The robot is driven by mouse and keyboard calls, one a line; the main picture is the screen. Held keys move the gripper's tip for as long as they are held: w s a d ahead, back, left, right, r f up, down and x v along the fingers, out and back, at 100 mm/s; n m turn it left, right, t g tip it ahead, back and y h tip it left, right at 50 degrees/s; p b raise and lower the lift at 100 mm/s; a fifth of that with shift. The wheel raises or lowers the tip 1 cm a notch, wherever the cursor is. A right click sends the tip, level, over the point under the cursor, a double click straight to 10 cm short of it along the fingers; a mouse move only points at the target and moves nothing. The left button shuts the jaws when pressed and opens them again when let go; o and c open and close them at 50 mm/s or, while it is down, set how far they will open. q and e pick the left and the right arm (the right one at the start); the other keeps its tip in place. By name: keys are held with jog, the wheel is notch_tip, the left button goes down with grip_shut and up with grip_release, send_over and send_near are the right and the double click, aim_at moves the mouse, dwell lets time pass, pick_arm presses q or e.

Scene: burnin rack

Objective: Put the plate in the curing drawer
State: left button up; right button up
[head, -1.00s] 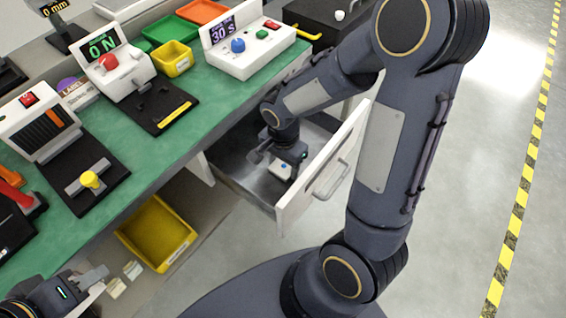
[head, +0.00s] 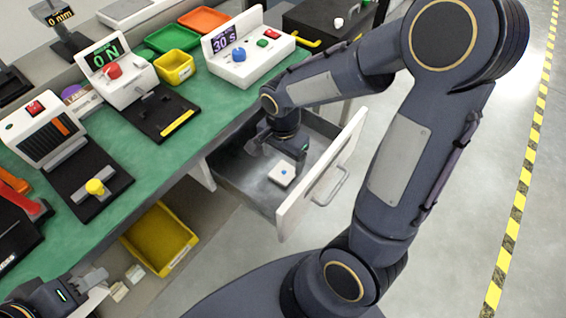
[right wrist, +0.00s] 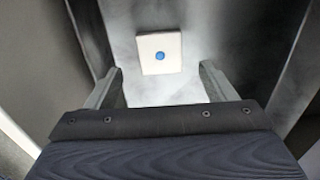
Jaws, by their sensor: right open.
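The plate (head: 282,174) is a small white square with a blue dot, lying flat on the floor of the open curing drawer (head: 322,176). In the right wrist view the plate (right wrist: 160,53) lies ahead of the fingertips, apart from them, on the grey drawer floor. My right gripper (head: 272,150) is inside the drawer, just behind the plate in the head view. In the right wrist view its two fingers (right wrist: 160,82) are spread with nothing between them. My left gripper (head: 100,285) is at the lower left, partly cut off, with its fingers apart.
The green bench (head: 130,150) carries a press with an "0 N" display (head: 128,82), a timer box reading 30 s (head: 247,53) and coloured trays. A yellow bin (head: 160,238) stands below the bench. My right arm crosses above the drawer's front panel.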

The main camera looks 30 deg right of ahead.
aim_at(283, 174)
notch_tip(283, 174, up, 6)
jog(key=p, duration=0.1)
dwell(0.5)
